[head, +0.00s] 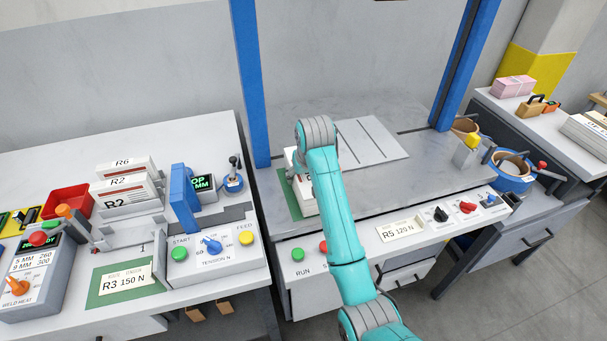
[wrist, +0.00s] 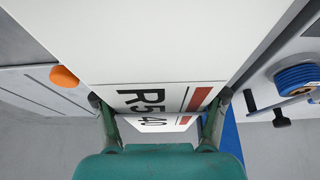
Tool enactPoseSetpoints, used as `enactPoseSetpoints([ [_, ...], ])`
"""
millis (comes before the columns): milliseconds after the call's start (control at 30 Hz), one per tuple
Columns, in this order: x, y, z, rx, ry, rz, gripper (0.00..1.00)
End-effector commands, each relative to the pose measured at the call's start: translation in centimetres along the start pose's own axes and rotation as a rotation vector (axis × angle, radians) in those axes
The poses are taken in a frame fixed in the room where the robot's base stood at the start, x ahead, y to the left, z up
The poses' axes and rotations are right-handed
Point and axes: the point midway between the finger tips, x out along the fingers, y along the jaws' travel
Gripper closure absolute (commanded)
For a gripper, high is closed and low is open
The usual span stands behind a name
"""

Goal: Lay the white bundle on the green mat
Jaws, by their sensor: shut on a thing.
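The white bundle (wrist: 160,45) fills much of the wrist view and carries a label reading R5 with a red stripe. My gripper (wrist: 160,103) is shut on it, one finger on each side. In the head view the bundle (head: 305,199) is at the left of the middle bench, partly hidden by my arm. A green mat (head: 287,199) shows beside and under its left edge; the rest of the mat is hidden. I cannot tell whether the bundle touches the mat. My gripper is hidden behind my arm in the head view.
A blue post (head: 250,80) stands behind and left of the bundle. A grey slotted plate (head: 372,142) lies to the right. Another green mat (head: 103,290) with an R3 card is on the left bench, near stacked white bundles (head: 125,190) and a red bin (head: 68,203).

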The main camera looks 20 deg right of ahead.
Motion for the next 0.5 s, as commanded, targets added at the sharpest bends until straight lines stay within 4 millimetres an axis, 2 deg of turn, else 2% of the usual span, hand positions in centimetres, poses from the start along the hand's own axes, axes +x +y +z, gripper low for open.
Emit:
enactPoseSetpoints([
  [433, 0.48, 0.0, 0.14, 0.0, 0.003, 0.0, 0.99],
  [467, 0.45, 0.0, 0.11, 0.0, 0.003, 0.0, 0.22],
  [500, 0.45, 0.0, 0.12, 0.0, 0.003, 0.0, 0.12],
])
